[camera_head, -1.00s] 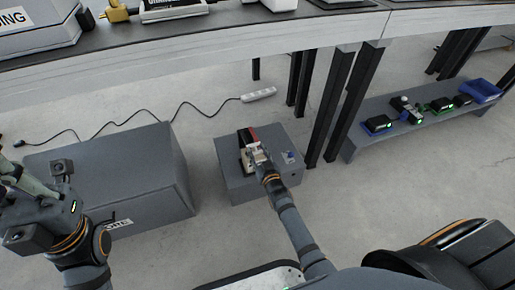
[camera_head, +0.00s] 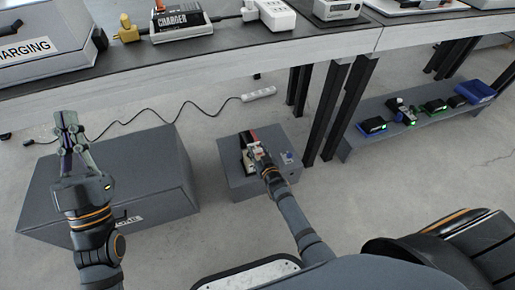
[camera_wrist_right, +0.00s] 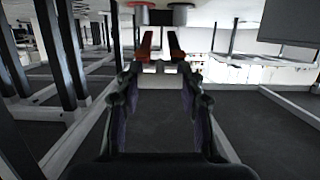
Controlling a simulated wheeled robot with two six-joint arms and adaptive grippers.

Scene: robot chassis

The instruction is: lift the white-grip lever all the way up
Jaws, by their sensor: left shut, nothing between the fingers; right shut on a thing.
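The grey box (camera_head: 240,182) stands on the floor below the bench, with a dark and red lever mount (camera_head: 245,139) on its top. The lever's white grip (camera_head: 257,150) is at my right gripper (camera_head: 259,155), partly hidden by it. The lever's exact angle is hard to tell. My left gripper (camera_head: 70,127) is shut and empty, above the large grey box at left.
The large grey box (camera_head: 165,170) stands left of the lever box. A workbench (camera_head: 210,70) with a charger (camera_head: 180,22) runs across the back. Black bench legs (camera_head: 320,115) stand just right of the lever box. A low shelf (camera_head: 400,135) holds several small devices.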

